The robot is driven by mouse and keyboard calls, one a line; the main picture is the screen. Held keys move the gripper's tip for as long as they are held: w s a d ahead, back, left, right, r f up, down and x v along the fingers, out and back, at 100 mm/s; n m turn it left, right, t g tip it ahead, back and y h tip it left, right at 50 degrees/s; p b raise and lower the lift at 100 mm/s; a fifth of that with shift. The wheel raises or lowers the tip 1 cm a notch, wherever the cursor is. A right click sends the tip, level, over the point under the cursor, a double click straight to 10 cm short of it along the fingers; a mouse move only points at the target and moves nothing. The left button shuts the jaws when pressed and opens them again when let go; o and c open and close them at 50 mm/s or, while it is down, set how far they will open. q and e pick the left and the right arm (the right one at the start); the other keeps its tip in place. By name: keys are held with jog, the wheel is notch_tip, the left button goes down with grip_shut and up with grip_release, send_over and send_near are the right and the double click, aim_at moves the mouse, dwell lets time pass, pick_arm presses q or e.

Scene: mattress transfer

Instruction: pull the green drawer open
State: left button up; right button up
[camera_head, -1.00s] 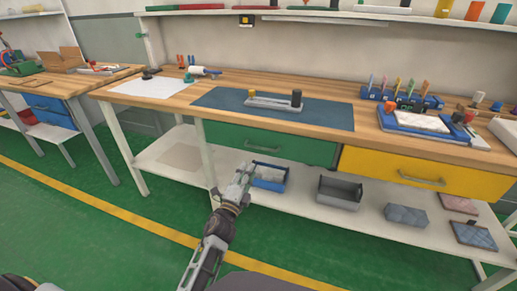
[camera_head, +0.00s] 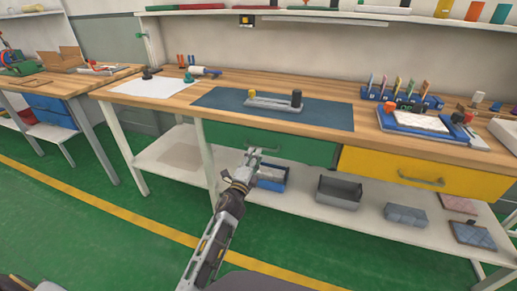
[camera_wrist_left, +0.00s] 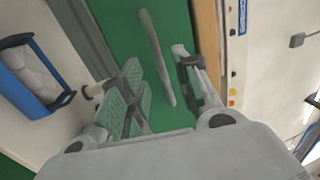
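The green drawer (camera_head: 305,147) sits under the workbench top, left of the yellow drawer, with its front flush and closed. My left gripper (camera_head: 252,154) is at the drawer's front, around the middle, and covers part of its handle. In the left wrist view the grey bar handle (camera_wrist_left: 156,55) runs across the green front (camera_wrist_left: 115,25). The two fingers of my left gripper (camera_wrist_left: 163,84) are spread apart, with the handle showing between them. I cannot tell whether either finger touches it. My right gripper is not in view.
The yellow drawer (camera_head: 465,180) is to the right. A blue bin (camera_head: 272,178) and a grey bin (camera_head: 340,192) stand on the lower shelf (camera_head: 300,203) below. The workbench's white leg (camera_head: 207,160) is left of the drawer. The green floor in front is clear.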

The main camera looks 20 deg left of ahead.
pick_arm(q)
jog(key=shift+w+d+r, duration=0.1)
jog(key=shift+w+r, duration=0.15)
jog(key=shift+w, duration=1.1)
jog(key=shift+w+r, duration=0.2)
jog(key=shift+w, duration=1.15)
jog(key=shift+c, duration=0.4)
grip_shut()
